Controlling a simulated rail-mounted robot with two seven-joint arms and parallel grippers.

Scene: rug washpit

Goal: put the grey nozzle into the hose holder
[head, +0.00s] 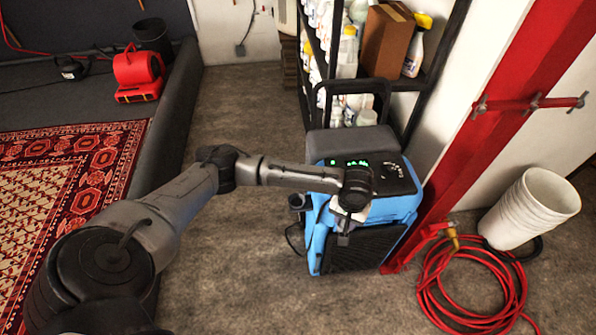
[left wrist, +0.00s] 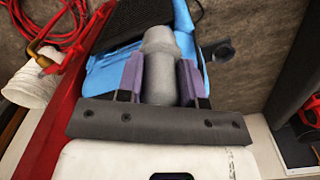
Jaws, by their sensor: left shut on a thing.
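My left gripper (head: 345,232) is over the front of the blue machine (head: 318,240) in the head view. In the left wrist view its purple fingers (left wrist: 160,82) are shut on the grey nozzle (left wrist: 161,62), which lies between them and points away from the palm. The nozzle is hard to make out in the head view. A small dark cup on the machine's left side looks like the hose holder (head: 297,201). It also shows in the left wrist view (left wrist: 221,53), right of the nozzle and apart from it. My right gripper is not in view.
A shelf with bottles (head: 348,52) stands behind the machine. A red post (head: 478,125), a coiled red hose (head: 432,290) and white buckets (head: 530,208) are at the right. A patterned rug (head: 60,190) and red blower (head: 138,72) are left. Floor left of the machine is clear.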

